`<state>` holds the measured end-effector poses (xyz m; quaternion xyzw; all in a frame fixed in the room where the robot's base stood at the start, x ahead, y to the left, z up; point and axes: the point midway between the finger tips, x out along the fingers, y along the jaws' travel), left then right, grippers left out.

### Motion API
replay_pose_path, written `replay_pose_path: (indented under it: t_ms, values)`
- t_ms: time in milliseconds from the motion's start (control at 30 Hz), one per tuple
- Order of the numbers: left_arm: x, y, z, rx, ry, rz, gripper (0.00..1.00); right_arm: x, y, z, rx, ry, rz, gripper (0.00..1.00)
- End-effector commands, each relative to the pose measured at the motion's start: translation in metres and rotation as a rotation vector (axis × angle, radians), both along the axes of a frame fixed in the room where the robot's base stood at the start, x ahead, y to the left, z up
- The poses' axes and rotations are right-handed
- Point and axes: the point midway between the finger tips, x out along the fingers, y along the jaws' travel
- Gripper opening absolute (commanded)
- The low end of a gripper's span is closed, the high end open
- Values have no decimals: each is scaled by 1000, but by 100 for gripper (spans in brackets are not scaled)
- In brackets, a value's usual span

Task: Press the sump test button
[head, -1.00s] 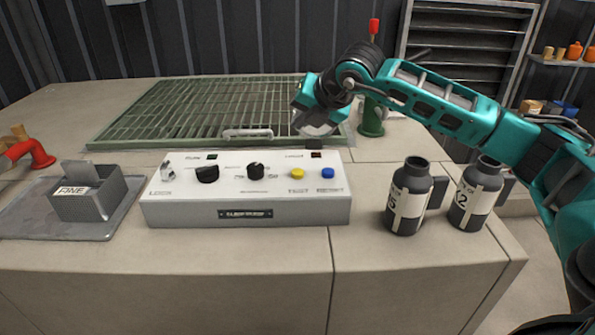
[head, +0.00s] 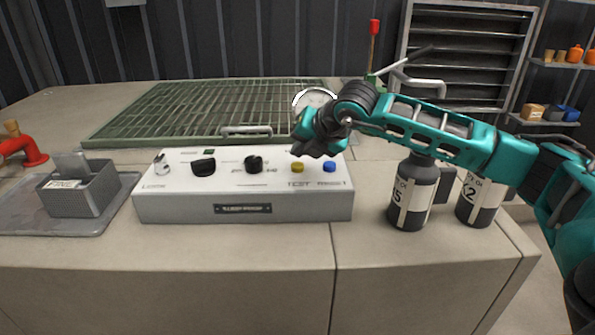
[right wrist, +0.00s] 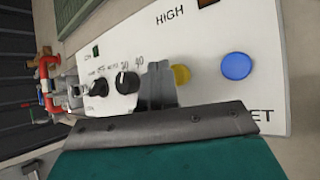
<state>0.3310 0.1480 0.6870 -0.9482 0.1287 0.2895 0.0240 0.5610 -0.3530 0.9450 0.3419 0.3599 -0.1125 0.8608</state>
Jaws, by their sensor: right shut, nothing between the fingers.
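A white control box (head: 244,208) stands on the counter. On its sloped top are a yellow button (head: 297,168), with a label that looks like TEST, and a blue button (head: 329,166) to its right. My right gripper (head: 304,152) is shut and empty, just above and behind the yellow button. In the right wrist view its shut fingers (right wrist: 158,85) partly cover the yellow button (right wrist: 181,74); the blue button (right wrist: 236,66) is clear. I cannot tell whether the fingertips touch the panel. My left gripper is not in view.
Black knobs (head: 203,167) and a toggle switch (head: 161,164) sit on the box's left part. Two dark bottles (head: 412,192) stand at right, under my right arm. A grey basket (head: 84,190) on a tray is at left. A green grate (head: 190,112) lies behind.

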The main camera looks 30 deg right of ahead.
Motion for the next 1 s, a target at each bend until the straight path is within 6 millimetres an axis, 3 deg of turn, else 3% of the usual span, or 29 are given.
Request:
replay_pose_path:
  t_ms: [1000]
  values:
    - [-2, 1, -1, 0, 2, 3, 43, 0, 0, 0, 0, 0, 0, 0]
